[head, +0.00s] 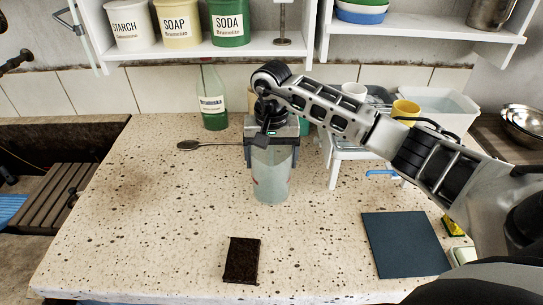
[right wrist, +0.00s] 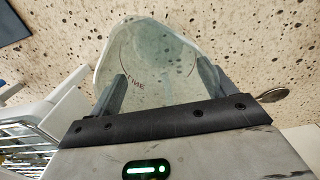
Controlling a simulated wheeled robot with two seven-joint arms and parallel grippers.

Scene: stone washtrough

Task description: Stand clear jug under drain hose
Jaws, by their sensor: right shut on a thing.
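The clear jug (head: 271,185) is upright over the speckled counter, below my right gripper (head: 270,158). The gripper is shut on its upper part from above. I cannot tell whether the jug's base touches the counter. In the right wrist view the jug (right wrist: 155,58) sits between the two fingers of the gripper (right wrist: 162,88), with faint markings on its wall. I cannot make out a drain hose in either view. My left gripper is not in view.
A dark brown block (head: 242,260) and a blue mat (head: 405,244) lie near the counter's front. A spoon (head: 190,145) and a green bottle (head: 213,100) are left of the jug. A white rack (head: 350,152) stands right. The counter's left is clear, beside a dark trough (head: 50,150).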

